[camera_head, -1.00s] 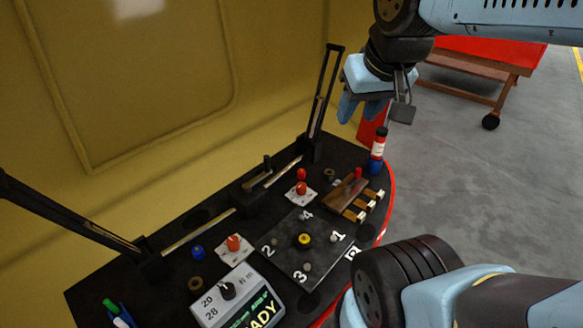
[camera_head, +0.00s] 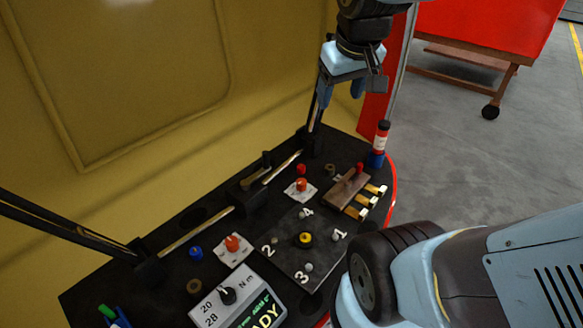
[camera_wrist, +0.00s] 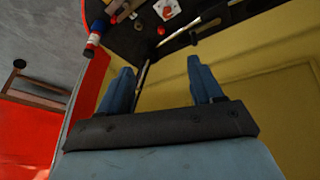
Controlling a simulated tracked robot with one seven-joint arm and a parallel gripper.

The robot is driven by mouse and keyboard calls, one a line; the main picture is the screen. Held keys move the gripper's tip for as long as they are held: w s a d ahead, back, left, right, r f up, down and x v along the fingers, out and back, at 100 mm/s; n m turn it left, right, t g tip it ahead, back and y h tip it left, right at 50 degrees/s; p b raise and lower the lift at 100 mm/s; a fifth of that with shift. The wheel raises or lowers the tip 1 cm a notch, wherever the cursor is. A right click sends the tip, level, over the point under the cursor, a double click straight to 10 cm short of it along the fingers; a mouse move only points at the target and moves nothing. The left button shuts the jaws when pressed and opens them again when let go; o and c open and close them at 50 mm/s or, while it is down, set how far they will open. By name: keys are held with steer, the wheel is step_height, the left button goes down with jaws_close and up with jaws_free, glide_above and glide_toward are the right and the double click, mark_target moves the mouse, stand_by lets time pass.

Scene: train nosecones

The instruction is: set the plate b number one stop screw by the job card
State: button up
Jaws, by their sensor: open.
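A small grey screw head (camera_head: 335,237) sits beside the number 1. A yellow-and-black round piece (camera_head: 306,239) sits in the middle of the plate. A grey box (camera_head: 238,297) with a dial marked 20 and 28, N·m and a green display, partly cut off, stands at the front. My gripper (camera_head: 341,99) is open and empty, above the back right of the bench. Its two blue fingers (camera_wrist: 161,88) are spread in the wrist view. I cannot make out a job card.
A red-and-blue bottle (camera_head: 380,145) stands at the right edge. A wooden block with brass pieces (camera_head: 349,190) lies near it. Red knobs (camera_head: 233,243) sit on white cards. Black posts rise at the back, close to the yellow wall.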

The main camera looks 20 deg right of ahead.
steer(key=w+f+n+g, duration=0.2)
steer(key=w+f+n, duration=0.1)
steer(key=w+f, duration=0.4)
steer(key=n+g, duration=0.3)
steer(key=n, duration=0.4)
glide_above(301, 181)
step_height(301, 181, down, 24)
steer(key=f, duration=0.1)
steer(key=shift+y, duration=0.3)
step_height(301, 181, down, 12)
steer(key=shift+f, duration=0.2)
steer(key=c, duration=1)
steer(key=shift+m, duration=1.4)
steer(key=shift+c, duration=0.2)
